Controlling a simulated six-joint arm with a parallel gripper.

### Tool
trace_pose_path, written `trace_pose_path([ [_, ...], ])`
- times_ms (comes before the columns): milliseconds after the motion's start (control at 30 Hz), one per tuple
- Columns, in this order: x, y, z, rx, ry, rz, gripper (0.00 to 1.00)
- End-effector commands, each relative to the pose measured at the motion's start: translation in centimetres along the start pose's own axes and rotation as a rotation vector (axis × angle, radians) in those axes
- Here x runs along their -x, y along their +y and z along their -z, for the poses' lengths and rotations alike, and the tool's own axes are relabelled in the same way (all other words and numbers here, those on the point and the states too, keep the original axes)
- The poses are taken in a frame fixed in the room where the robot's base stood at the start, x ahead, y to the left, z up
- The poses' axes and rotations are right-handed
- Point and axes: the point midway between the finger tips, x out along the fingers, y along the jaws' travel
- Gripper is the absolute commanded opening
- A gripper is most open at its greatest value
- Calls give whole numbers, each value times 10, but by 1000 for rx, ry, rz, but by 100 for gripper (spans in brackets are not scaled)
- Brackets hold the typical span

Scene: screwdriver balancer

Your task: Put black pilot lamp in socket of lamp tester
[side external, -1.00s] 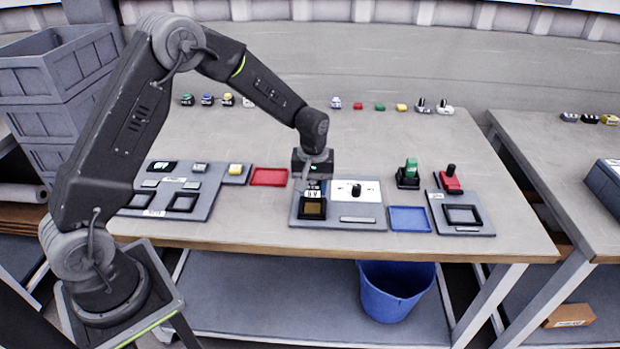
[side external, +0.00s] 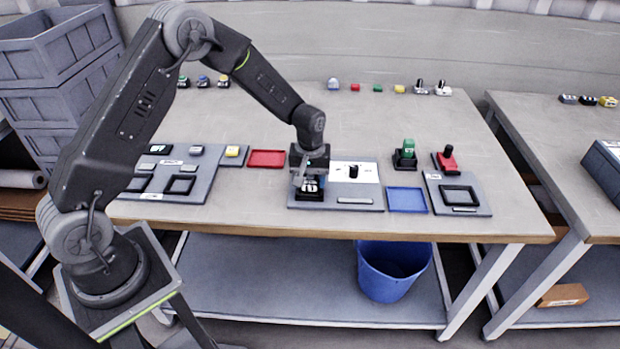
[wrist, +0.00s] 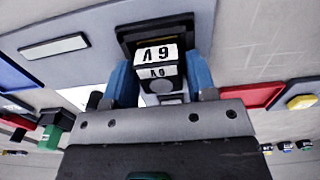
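The black pilot lamp (wrist: 158,75) has a white label reading 6 V and sits between the blue fingers of my gripper (wrist: 160,82) in the wrist view. The fingers are close on both its sides and appear shut on it. In the side view my gripper (side external: 309,178) is low over the left part of the lamp tester (side external: 325,203), a grey board with a white panel and black knob. The lamp (side external: 310,190) is at the tester's dark square socket, whose frame (wrist: 125,38) shows behind it. Whether the lamp is fully seated is hidden.
A red tray (side external: 267,158) lies left of the tester and a blue tray (side external: 407,200) right of it. A grey board (side external: 465,208) with a square frame is farther right, near green (side external: 407,147) and red (side external: 447,160) parts.

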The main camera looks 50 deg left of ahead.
Motion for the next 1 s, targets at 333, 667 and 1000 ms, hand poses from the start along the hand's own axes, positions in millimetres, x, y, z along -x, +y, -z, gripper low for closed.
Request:
trace_pose_path([
  [333,0,0,0,0,0,0,72],
  [667,26,0,1,0,4,-3,72],
  [1000,101,0,0,0,4,-3,72],
])
